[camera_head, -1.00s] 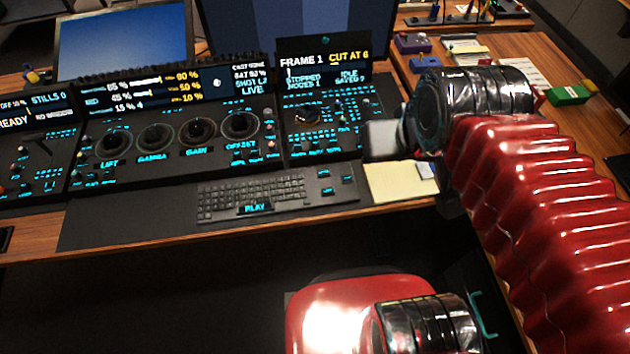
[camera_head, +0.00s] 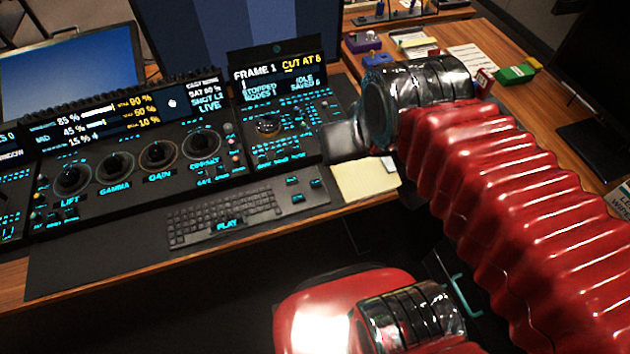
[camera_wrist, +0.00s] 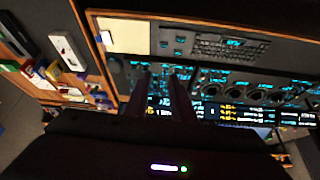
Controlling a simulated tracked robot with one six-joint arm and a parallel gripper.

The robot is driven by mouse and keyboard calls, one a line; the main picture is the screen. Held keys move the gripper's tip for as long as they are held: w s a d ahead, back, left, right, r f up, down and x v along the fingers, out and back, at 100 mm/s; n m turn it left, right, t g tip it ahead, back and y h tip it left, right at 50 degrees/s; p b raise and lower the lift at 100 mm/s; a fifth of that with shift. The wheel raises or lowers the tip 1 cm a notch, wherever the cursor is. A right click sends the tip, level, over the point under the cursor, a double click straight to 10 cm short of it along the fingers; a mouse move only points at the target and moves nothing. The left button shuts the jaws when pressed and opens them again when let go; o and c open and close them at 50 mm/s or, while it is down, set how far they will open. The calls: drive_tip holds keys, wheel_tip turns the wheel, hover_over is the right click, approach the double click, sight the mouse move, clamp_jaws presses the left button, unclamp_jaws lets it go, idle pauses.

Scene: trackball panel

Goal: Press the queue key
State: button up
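The key labels are too small to read, so I cannot tell which is the queue key. My gripper (camera_head: 343,142) is at the panel's right edge in the head view and hides part of it. In the wrist view my gripper (camera_wrist: 161,73) shows two dark fingers apart with nothing between them; lit panel keys show beyond the tips.
A grading panel with several dials (camera_head: 158,155) stands left of the trackball panel. A keyboard (camera_head: 225,215) with a PLAY key lies in front. A cream notepad (camera_head: 365,180) lies below my gripper. The right-hand desk holds small boxes, including a green one (camera_head: 515,74).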

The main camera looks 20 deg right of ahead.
clamp_jaws()
idle(1.4)
